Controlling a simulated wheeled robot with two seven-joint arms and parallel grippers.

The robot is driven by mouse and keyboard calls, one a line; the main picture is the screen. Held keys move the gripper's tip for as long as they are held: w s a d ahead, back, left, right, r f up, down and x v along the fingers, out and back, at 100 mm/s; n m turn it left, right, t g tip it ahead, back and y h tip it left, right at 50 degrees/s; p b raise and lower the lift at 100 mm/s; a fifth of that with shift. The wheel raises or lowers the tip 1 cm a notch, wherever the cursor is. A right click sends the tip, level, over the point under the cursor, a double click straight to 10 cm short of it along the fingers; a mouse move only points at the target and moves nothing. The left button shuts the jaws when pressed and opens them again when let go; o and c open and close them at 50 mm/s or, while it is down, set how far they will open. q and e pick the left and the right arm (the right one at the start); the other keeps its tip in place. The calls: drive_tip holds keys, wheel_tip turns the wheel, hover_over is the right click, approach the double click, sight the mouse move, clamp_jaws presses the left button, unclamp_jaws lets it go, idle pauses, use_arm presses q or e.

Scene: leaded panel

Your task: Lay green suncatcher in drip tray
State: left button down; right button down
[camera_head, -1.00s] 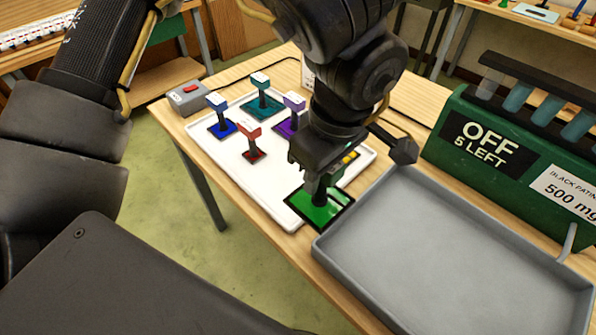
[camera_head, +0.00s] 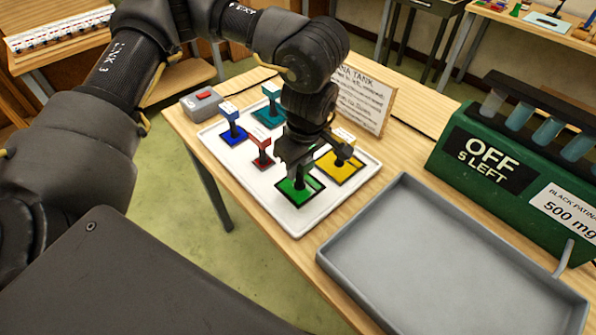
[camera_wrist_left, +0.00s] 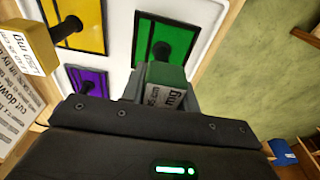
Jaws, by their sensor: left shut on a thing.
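The green suncatcher (camera_head: 303,189) is a dark-edged green square with an upright stem and a tag block. It is at the near right part of the white board (camera_head: 285,222); I cannot tell whether it touches the board. My left gripper (camera_head: 295,166) is over it, shut on its tag block. In the left wrist view the green panel (camera_wrist_left: 180,42) shows beyond the block (camera_wrist_left: 165,75) between the fingers. The drip tray (camera_head: 345,255), grey, shallow and empty, stands to the right of the board. My right gripper is not in view.
Yellow (camera_head: 345,171), red (camera_head: 262,160), blue (camera_head: 233,134) and teal (camera_head: 268,113) suncatchers stand on the board; a purple one (camera_wrist_left: 88,80) shows in the wrist view. A green tube box (camera_head: 440,150) stands behind the drip tray, and a printed card (camera_head: 362,98) behind the board.

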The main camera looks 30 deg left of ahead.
sight(298, 175)
use_arm(q)
drive_tip(key=shift+w+a+f, duration=0.15)
drive_tip(key=shift+a+f, duration=0.1)
drive_tip(key=shift+f, duration=0.1)
wheel_tip(298, 175, down, 2)
drive_tip(key=shift+f+p, duration=0.1)
drive_tip(key=shift+p, duration=0.6)
drive_tip(key=shift+w+f, duration=0.1)
drive_tip(key=shift+f, duration=0.45)
drive_tip(key=shift+f, duration=0.2)
drive_tip(key=c, duration=1.1)
unclamp_jaws()
drive_tip(key=shift+r, duration=0.1)
drive_tip(key=shift+o, duration=0.2)
